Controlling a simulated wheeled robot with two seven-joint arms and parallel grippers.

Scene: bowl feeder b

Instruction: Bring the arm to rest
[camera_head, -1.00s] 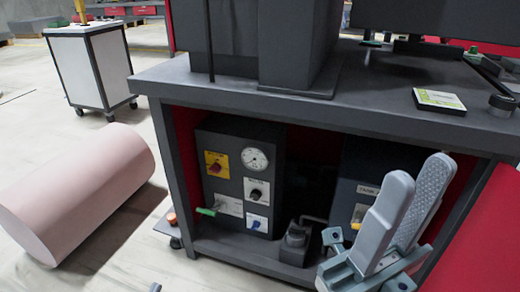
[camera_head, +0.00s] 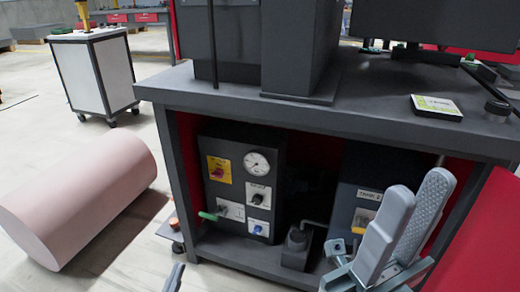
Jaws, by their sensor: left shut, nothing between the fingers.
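My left gripper (camera_head: 174,278) shows only as a small grey tip at the bottom edge, left of centre. It is shut and empty; the rest of it is out of frame. My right gripper (camera_head: 419,182) is at the lower right, in front of the bench's lower shelf opening. Its two long grey fingers point up and stand apart, with a ribbed pad showing on the farther one. I see nothing held between them. It partly covers the right control box.
A dark bench (camera_head: 330,115) fills the middle, with a control box (camera_head: 240,185) and another control box (camera_head: 358,195) underneath. A small card-like device (camera_head: 436,107) lies on top. A pink cylinder (camera_head: 80,200) lies on the floor at left, before a white cart (camera_head: 100,75). A red panel (camera_head: 485,240) stands at right.

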